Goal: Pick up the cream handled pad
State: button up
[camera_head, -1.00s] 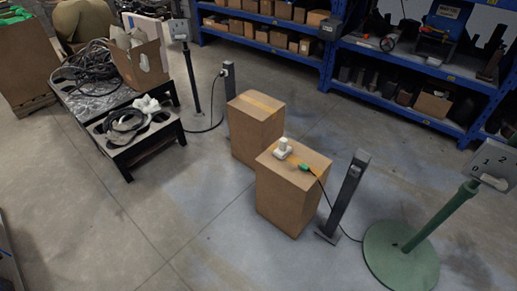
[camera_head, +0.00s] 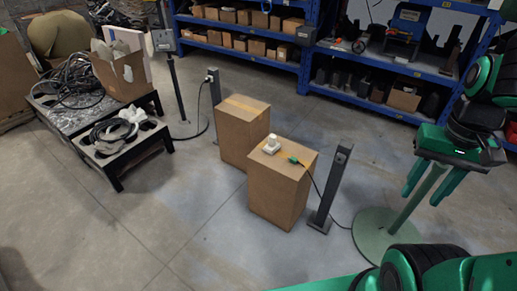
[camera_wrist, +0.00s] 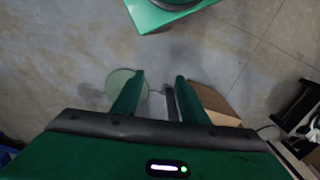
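The cream handled pad (camera_head: 271,145) is a small pale block with a raised top part. It sits on top of the nearer cardboard box (camera_head: 280,190), towards the back left of that top. My gripper (camera_head: 430,182) is at the right in the head view, well apart from the pad and above the round green stand base. Its two green fingers are spread and empty; the open gripper also shows in the wrist view (camera_wrist: 159,77). I cannot make out the pad in the wrist view.
A green plug (camera_head: 293,160) with a dark cable lies on the same box top. A dark post (camera_head: 330,190) stands just right of it. A second box (camera_head: 240,130) stands behind. The round green base (camera_head: 375,235) is to the right. The floor in front is clear.

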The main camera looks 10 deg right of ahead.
aim_at(273, 146)
jog(key=k, duration=0.6)
jog(key=z, duration=0.45)
jog(key=i, duration=2.15)
jog(key=u, duration=0.9)
